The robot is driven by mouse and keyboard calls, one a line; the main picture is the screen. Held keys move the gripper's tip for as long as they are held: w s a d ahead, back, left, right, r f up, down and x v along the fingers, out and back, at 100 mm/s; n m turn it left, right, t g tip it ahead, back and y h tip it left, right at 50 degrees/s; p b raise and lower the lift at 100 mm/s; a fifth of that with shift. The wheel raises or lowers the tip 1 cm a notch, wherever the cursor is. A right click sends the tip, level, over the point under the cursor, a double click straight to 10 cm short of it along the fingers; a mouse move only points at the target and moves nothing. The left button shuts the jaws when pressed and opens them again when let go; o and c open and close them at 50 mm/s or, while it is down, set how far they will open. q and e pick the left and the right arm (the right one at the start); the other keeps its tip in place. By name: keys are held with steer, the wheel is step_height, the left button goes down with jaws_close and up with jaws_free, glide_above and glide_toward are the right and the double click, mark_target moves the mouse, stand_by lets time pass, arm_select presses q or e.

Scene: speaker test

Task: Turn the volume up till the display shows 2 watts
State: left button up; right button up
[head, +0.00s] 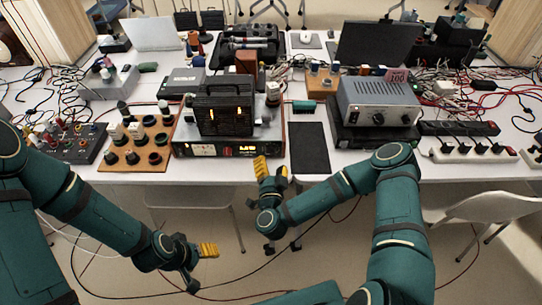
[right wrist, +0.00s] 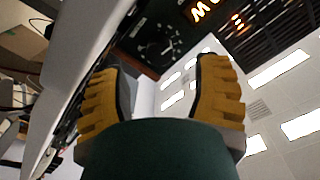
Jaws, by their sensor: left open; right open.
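A wood-sided amplifier (head: 185,138) stands at the front of the table in the head view. Its front panel has a lit display (head: 246,151), too small there to read. In the right wrist view an orange lit display (right wrist: 203,10) is cut off by the frame edge, so its reading is unclear. A round dial with white marks (right wrist: 158,45) shows below it. My right gripper (head: 272,171) is open and empty in front of the amplifier's right end, apart from it. Its spread yellow fingers (right wrist: 160,78) frame the dial's side. My left gripper (head: 200,262) is open and empty, low before the table.
A black grille cage (head: 224,107) with orange glows stands on the amplifier. A wooden board with dark cups (head: 118,158) is to its left. A black flat panel (head: 308,148) and a grey knobbed box (head: 378,102) are to its right. Cables crowd both table sides.

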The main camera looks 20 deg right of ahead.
mark_target(271, 154)
steer(key=shift+b+x, duration=0.3)
steer(key=shift+x, duration=2.05)
jaws_close()
